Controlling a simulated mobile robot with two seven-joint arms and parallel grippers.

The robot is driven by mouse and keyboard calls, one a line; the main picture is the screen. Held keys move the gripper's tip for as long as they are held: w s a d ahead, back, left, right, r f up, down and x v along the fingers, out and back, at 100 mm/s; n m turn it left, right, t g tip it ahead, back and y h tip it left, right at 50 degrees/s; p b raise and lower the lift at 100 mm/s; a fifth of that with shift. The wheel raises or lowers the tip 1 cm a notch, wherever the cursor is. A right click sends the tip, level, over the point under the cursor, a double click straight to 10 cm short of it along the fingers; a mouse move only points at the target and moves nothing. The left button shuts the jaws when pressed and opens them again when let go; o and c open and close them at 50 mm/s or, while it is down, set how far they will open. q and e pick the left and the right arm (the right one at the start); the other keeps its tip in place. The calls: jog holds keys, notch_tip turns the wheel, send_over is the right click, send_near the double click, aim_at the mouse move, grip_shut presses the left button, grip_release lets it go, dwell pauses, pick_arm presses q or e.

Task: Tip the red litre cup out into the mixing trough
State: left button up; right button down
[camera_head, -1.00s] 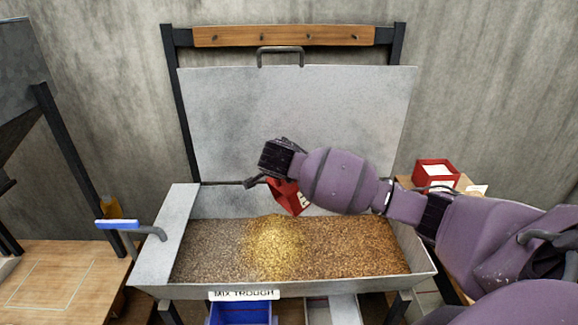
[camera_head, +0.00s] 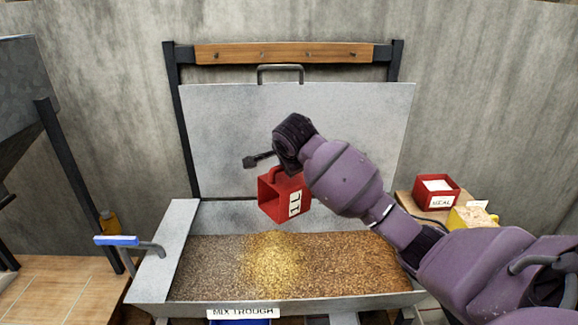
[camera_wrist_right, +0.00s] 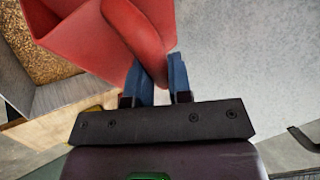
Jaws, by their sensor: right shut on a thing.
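The red litre cup (camera_head: 284,197), marked 1L, hangs above the mixing trough (camera_head: 156,262), with its open mouth turned to the left. My right gripper (camera_head: 272,160) is shut on the cup's handle; in the right wrist view the gripper's blue fingers (camera_wrist_right: 160,82) close at the red cup (camera_wrist_right: 85,32). The trough holds brown grain (camera_head: 340,262) with a paler yellow heap (camera_head: 272,262) in the middle, below the cup. The cup's inside is mostly hidden, so I cannot tell if anything is left in it. My left gripper is out of view.
The trough's raised lid (camera_head: 230,130) stands behind the cup. A red MEAL box (camera_head: 436,201) and a yellow container (camera_head: 470,219) stand on a side table at the right. A blue-handled lever (camera_head: 118,240) juts out at the trough's left end.

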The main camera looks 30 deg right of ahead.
jog(key=y, duration=0.2)
jog(key=m+y, duration=0.1)
jog(key=shift+r+y, duration=0.3)
jog(key=shift+y, duration=0.1)
jog(key=y, duration=0.1)
jog(key=m+y, duration=0.1)
jog(key=y, duration=0.2)
jog(key=shift+r+g, duration=0.3)
jog(key=y, duration=0.1)
jog(key=m+y, duration=0.1)
jog(key=y, duration=0.1)
jog(key=shift+r+m+y, duration=0.3)
jog(key=y, duration=0.1)
jog(key=m+y, duration=0.1)
jog(key=y, duration=0.2)
jog(key=shift+r+m+t, duration=0.3)
jog(key=shift+t, duration=0.1)
